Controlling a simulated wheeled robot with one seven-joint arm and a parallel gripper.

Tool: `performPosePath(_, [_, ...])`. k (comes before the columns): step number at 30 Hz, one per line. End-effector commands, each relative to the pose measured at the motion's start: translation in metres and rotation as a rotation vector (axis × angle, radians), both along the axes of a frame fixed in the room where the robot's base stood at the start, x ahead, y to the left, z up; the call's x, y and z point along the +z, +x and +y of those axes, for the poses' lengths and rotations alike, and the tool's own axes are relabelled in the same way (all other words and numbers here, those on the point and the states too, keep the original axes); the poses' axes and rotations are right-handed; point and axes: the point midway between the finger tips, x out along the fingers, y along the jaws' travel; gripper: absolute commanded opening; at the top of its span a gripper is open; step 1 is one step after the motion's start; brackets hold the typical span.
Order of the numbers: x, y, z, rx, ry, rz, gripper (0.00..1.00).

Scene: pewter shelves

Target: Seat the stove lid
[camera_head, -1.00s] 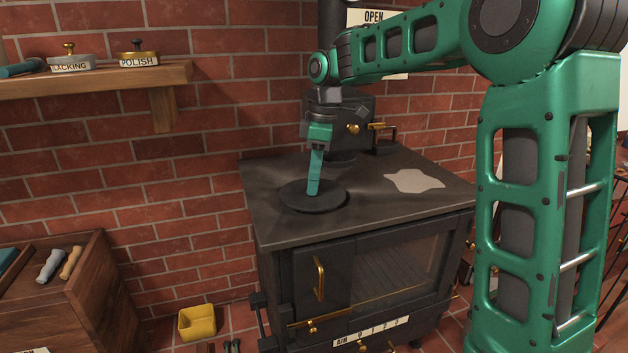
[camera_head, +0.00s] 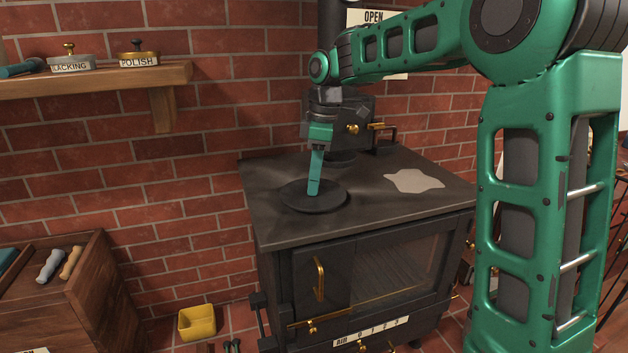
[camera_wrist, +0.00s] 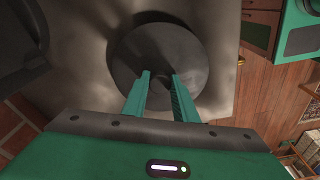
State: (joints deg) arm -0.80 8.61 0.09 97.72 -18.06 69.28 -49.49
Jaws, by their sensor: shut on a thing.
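The stove lid (camera_head: 333,199) is a dark round disc at the front left of the black stove's top (camera_head: 375,215). It also shows in the wrist view (camera_wrist: 165,45), where my fingers reach over its near half. My gripper (camera_head: 314,194) points down at the lid's middle with teal fingers, which also show in the wrist view (camera_wrist: 160,77). The gripper is shut on the lid near its centre; the part between the fingers is small and dark. The lid looks level and low over the top, but I cannot tell whether it lies flush. The opening beneath is hidden.
A pale irregular patch (camera_head: 414,181) lies on the stove top to the right. The dark flue pipe base (camera_head: 340,150) stands behind my gripper. A wall shelf (camera_head: 95,80) with labelled tins is at upper left. A yellow container (camera_head: 197,322) sits on the floor.

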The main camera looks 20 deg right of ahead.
Motion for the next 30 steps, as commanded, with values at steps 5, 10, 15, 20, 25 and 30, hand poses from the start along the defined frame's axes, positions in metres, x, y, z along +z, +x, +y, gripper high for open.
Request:
performPosePath(5, [0.0012, 0.0004, 0.0000, 0.000, 0.000, -0.003, 0.00])
performPosePath(10, [0.0011, 0.0005, -0.0001, 0.000, 0.000, -0.003, 0.00])
performPosePath(15, [-0.0002, 0.0004, -0.0001, 0.000, 0.000, -0.002, 0.00])
performPosePath(20, [-0.0027, 0.0003, -0.0002, -0.001, 0.000, -0.002, 0.00])
performPosePath(25, [-0.0052, 0.0005, -0.0003, -0.001, 0.000, -0.002, 0.00])
performPosePath(30, [-0.0074, 0.0007, -0.0004, -0.001, 0.000, -0.003, 0.00])
